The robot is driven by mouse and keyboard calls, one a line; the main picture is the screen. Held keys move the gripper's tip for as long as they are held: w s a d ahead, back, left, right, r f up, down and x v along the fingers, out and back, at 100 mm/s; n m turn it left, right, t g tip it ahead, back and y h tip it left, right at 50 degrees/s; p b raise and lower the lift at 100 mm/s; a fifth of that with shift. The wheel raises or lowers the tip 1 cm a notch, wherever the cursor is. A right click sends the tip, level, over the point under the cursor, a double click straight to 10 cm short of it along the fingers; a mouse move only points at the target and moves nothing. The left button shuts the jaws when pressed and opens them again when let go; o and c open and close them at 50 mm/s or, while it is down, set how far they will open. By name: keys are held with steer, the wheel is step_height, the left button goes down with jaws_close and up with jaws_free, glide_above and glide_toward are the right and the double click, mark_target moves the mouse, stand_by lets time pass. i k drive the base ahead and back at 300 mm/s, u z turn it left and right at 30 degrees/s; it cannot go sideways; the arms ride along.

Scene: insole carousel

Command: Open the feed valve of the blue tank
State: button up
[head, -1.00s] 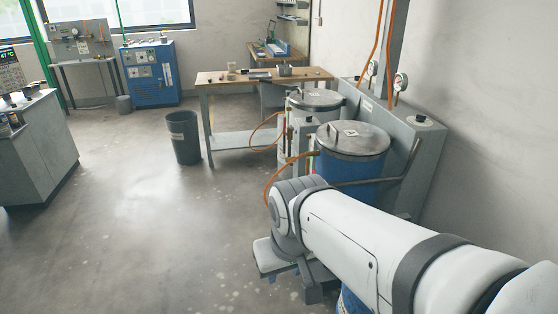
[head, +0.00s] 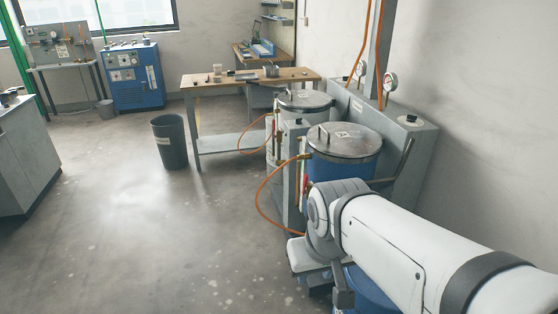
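The blue tank (head: 358,166) stands at the right of the head view, with a grey metal lid (head: 345,141) and a handle on top. An orange hose (head: 262,186) loops out from a brass fitting near its upper left side. A small red part (head: 305,183) shows just below that fitting; I cannot tell whether it is the feed valve's lever. My white arm crosses in front of the tank's lower part and hides it. My gripper's fingers do not show clearly behind and below the arm's end.
A second, grey-lidded tank (head: 305,101) stands behind the blue one. A grey stand (head: 410,150) with gauges is against the right wall. A dark bin (head: 170,143) and a wooden-topped workbench (head: 215,79) stand further back.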

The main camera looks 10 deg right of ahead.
mark_target(305, 181)
steer(key=i, duration=0.95)
